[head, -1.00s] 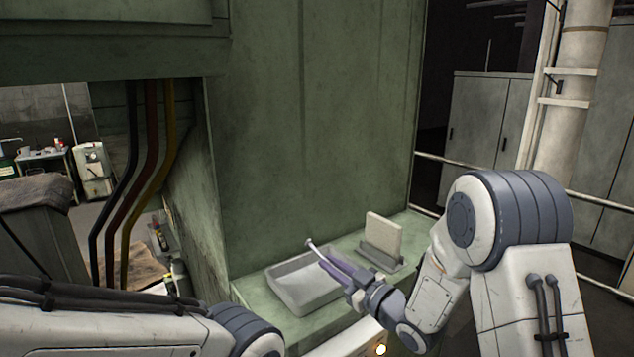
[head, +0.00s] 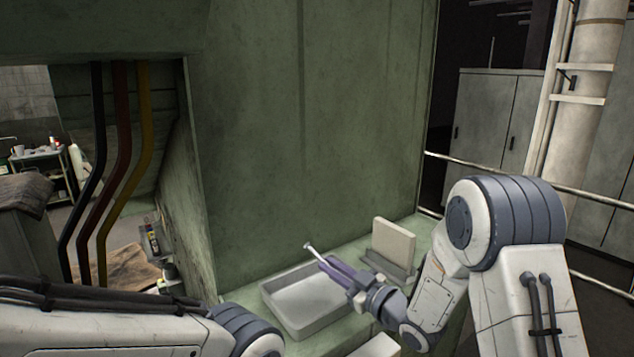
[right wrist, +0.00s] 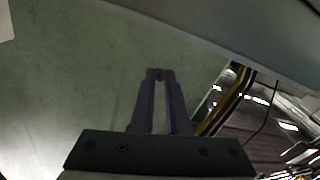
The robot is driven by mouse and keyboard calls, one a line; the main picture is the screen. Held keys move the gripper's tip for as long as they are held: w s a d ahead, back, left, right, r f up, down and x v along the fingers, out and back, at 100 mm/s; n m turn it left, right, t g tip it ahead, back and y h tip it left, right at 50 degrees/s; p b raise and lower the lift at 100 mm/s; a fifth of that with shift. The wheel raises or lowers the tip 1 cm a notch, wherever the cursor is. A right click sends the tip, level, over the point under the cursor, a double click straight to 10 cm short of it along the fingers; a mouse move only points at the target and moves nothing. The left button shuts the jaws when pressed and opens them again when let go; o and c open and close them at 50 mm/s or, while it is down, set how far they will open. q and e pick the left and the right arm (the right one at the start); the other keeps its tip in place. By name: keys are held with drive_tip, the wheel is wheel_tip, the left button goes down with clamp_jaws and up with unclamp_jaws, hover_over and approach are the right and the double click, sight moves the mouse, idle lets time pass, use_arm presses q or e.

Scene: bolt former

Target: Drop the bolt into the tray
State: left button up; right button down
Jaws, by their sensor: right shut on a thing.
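The bolt (head: 310,249) is a thin pale metal piece with a wider head. It sticks out from the tips of my right gripper (head: 325,264), which is shut on it. In the head view the gripper and bolt show over the grey tray (head: 312,325), near its back right side. The tray is shallow, rectangular and looks empty. In the right wrist view the two dark fingers (right wrist: 159,76) are close together at the tips, with a small dark end of the bolt between them. My left gripper is out of view; only my left arm shows.
The tray stands on a green ledge (head: 352,243) against a tall green machine wall (head: 300,130). A beige plate in a grey holder (head: 394,243) stands right of the tray. Black, red and yellow pipes (head: 115,160) run down at the left.

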drive_tip(key=shift+f, duration=0.65)
drive_tip(key=c, duration=0.8)
unclamp_jaws()
drive_tip(key=shift+c, duration=0.2)
drive_tip(key=shift+s, duration=0.15)
